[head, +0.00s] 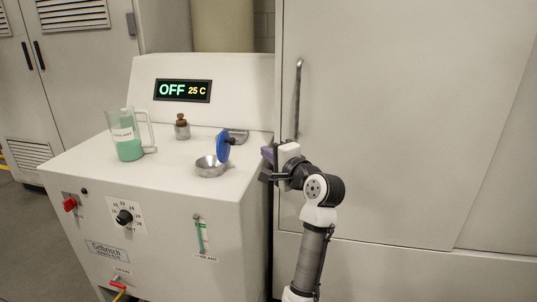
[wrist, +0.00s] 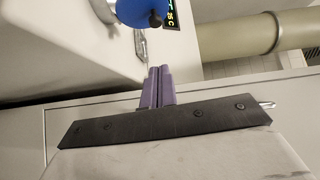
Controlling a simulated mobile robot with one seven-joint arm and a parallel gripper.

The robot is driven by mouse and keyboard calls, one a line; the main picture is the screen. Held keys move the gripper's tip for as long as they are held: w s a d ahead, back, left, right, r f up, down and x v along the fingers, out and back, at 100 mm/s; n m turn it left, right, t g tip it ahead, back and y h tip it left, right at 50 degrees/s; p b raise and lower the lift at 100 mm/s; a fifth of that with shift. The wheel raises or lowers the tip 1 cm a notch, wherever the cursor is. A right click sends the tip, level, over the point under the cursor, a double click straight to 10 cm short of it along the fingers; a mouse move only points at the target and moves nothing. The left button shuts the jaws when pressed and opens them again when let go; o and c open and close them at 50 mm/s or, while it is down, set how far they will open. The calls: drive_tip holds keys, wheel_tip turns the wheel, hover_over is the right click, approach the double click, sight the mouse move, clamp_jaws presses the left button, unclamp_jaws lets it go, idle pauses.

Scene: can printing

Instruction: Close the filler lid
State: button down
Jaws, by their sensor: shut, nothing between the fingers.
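The filler lid (head: 223,146) is a blue disc standing upright, open, at the edge of the round metal filler cup (head: 210,167) on top of the white machine. In the wrist view the blue lid (wrist: 141,10) shows at the top, with a dark knob on it. My gripper (head: 267,162) is just right of the lid, apart from it, near the machine's right edge. In the wrist view its purple fingers (wrist: 157,86) are together with nothing between them. The wrist view shows only part of the lid and cuts off its upper side.
A clear jug (head: 128,139) with green liquid stands on the machine top (head: 85,160) at left. A small metal fitting with a brown cap (head: 182,127) stands behind the cup. A tall grey cabinet (head: 410,120) with a vertical handle (head: 297,98) is close behind and right of my gripper.

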drive_tip(key=w+a+p, duration=0.2)
drive_tip(key=w+a, duration=0.4)
drive_tip(key=shift+w+a+f, duration=0.15)
drive_tip(key=shift+w+a, duration=0.2)
drive_tip(key=shift+w, duration=0.05)
drive_tip(key=shift+p, duration=0.3)
